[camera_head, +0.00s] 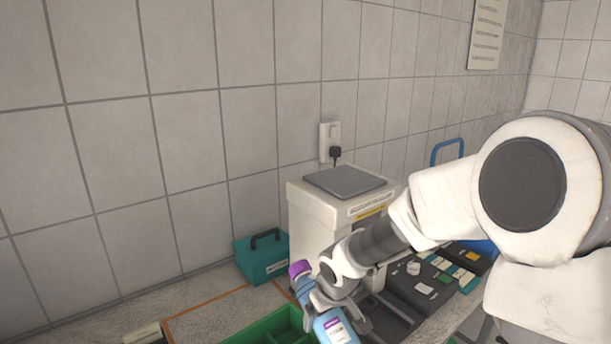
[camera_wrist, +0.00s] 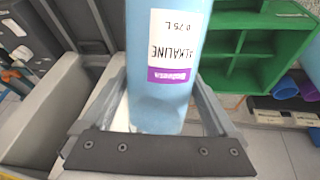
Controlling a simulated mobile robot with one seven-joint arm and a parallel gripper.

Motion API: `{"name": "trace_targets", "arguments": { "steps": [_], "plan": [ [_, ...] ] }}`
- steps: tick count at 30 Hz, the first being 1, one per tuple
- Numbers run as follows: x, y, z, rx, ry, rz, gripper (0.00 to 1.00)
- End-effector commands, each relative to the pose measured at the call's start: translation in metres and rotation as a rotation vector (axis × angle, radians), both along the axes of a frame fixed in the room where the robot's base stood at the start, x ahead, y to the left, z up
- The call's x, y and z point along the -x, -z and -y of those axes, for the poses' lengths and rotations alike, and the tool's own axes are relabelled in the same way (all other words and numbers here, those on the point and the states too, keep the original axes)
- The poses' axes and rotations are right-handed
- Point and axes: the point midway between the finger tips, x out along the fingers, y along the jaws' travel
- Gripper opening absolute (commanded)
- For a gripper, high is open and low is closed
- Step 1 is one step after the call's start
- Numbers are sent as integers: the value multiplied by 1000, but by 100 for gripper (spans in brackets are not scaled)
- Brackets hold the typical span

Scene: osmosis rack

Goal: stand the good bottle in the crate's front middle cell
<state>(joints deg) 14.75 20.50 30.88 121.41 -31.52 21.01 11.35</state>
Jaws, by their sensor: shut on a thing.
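My gripper (camera_head: 338,308) is shut on a light blue bottle (camera_head: 333,326) with a purple cap (camera_head: 300,268), held tilted in the head view. In the wrist view the bottle (camera_wrist: 165,60) fills the middle between the fingers of my gripper (camera_wrist: 162,108); its white and purple label reads "ALKALINE 0.75 L". The green crate (camera_head: 262,331) is at the bottom of the head view, just left of the bottle and partly cut off. The wrist view shows the divided crate (camera_wrist: 257,46) at upper right, beside the bottle; the cells in sight look empty.
A white machine (camera_head: 318,224) with a grey top stands behind my gripper. A teal box (camera_head: 262,260) is by the wall. Dark trays (camera_head: 425,287) with small items lie to the right. Purple and blue cylindrical things (camera_wrist: 286,88) lie beside the crate in the wrist view.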

Motion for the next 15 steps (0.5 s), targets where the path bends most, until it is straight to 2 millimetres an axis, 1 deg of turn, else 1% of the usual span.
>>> {"name": "trace_targets", "arguments": {
  "steps": [1,3,9,15],
  "plan": [
    [0,1,10,3,49,1,0],
    [0,4,23,4,122,0,0],
    [2,12,61,5,319,5,0],
    [4,16,86,1,460,17,0]
  ]
}}
